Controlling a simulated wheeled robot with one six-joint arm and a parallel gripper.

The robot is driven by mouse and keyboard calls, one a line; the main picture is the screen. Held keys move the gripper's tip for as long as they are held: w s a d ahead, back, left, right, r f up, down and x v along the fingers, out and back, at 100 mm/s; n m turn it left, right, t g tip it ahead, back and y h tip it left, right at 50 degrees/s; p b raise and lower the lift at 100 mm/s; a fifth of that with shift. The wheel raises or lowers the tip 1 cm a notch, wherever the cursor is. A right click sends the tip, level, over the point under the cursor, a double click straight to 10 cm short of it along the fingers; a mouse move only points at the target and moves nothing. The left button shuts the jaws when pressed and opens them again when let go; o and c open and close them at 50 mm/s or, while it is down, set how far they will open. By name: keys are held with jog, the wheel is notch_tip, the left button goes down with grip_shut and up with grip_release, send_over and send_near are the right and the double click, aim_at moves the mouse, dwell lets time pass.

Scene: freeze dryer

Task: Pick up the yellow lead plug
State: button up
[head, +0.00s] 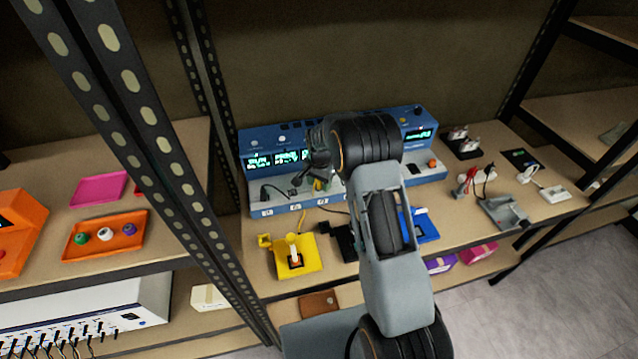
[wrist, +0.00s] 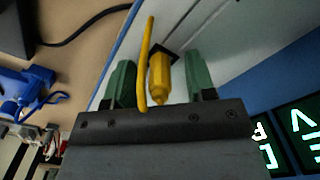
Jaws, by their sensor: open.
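The yellow lead plug (wrist: 159,80) is in the wrist view, upright in the picture, with its yellow cable (wrist: 145,55) running along its left side. Its far end meets a dark square socket in the pale face of the blue instrument. My gripper (wrist: 160,68) is open, with one green finger on each side of the plug and a gap visible on both sides. In the head view my gripper (head: 321,184) is at the front of the blue instrument (head: 258,142), partly hidden by my arm. Only a small yellow bit shows there.
A yellow stand (head: 310,262) and a blue stand (head: 428,229) are on the shelf in front of the instrument. A black plug with a cable (head: 265,193) is to the left. A metal shelf post (head: 160,150) stands left of the instrument. Grey and white devices lie to the right.

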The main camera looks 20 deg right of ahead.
jog(key=shift+f, duration=0.1)
grip_shut()
dwell(0.4)
jog(key=shift+r, duration=0.65)
notch_tip(320, 180, up, 2)
jog(key=shift+r, duration=0.1)
jog(key=s+d+r+b, duration=0.3)
jog(key=s+r, duration=0.6)
jog(key=s, duration=0.4)
jog(key=shift+s+d+r, duration=0.3)
jog(key=shift+d, duration=0.05)
